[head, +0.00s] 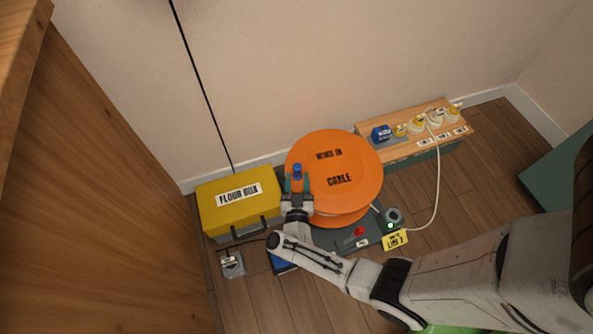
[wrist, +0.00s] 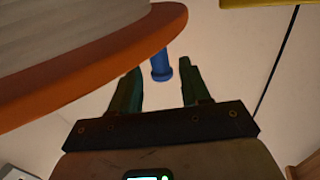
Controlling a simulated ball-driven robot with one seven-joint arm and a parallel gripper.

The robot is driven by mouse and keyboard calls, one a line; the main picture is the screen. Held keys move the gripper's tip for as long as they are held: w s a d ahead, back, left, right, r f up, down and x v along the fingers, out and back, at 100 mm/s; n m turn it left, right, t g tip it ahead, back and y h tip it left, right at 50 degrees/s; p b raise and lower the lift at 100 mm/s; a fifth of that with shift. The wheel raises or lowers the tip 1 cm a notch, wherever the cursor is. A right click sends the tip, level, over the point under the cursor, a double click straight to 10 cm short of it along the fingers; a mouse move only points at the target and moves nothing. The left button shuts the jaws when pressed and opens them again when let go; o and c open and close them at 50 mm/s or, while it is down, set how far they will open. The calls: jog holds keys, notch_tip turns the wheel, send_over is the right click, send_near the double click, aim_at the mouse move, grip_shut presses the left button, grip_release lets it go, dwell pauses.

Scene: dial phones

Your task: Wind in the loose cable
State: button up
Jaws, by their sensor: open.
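A large orange reel (head: 345,190) marked "WIND IN CABLE" lies flat on a dark grey base (head: 330,240). A blue crank knob (head: 297,170) stands at the reel's left rim; it also shows in the wrist view (wrist: 160,67). My gripper (head: 297,182) is open, its two teal fingers on either side of the knob. In the wrist view the knob lies between the fingertips, with a gap on each side. A loose white cable (head: 437,185) curves from the wooden socket box (head: 400,150) down to a grey round fitting (head: 392,214) beside the reel.
A yellow "FLOOR BOX" (head: 215,212) stands left of the reel. A red switch (head: 359,231) and a yellow "LINE 2" label (head: 395,240) are on or by the base. A small grey box (head: 232,263) lies front left. A wooden panel (head: 90,200) fills the left side.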

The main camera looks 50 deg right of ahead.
aim_at(297, 172)
jog(key=shift+b+x, duration=0.55)
jog(key=shift+x, duration=1.55)
grip_shut()
